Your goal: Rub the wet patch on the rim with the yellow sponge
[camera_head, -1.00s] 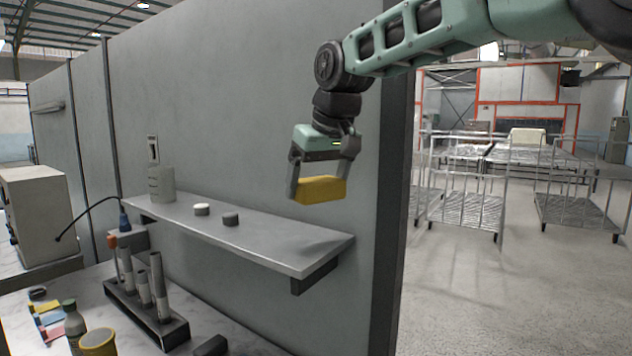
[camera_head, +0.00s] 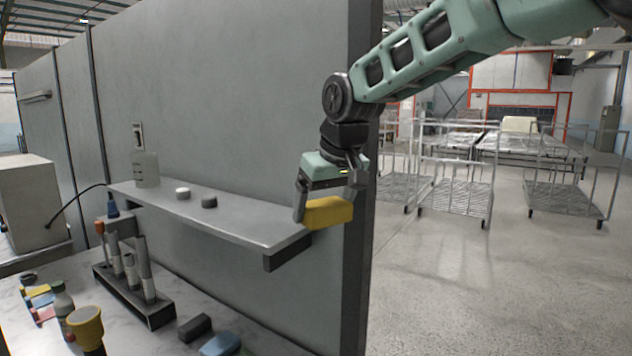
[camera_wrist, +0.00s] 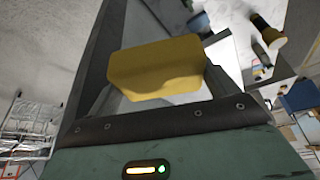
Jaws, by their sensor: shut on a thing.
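The yellow sponge (camera_head: 328,211) is a rounded block held between the two fingers of my gripper (camera_head: 330,200). In the head view it is at the right end of the grey wall shelf (camera_head: 205,221), and I cannot tell whether it touches the shelf. In the wrist view the sponge (camera_wrist: 158,70) fills the space between the fingers and hides part of what is beyond it. I cannot make out a wet patch on the shelf's rim in either view.
On the shelf are a beaker (camera_head: 146,170), a white puck (camera_head: 183,193) and a dark puck (camera_head: 209,201). Below, a bench holds a tube rack (camera_head: 135,295), a yellow-topped container (camera_head: 86,325) and a blue item (camera_head: 220,344). Metal trolleys (camera_head: 455,195) stand on open floor at right.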

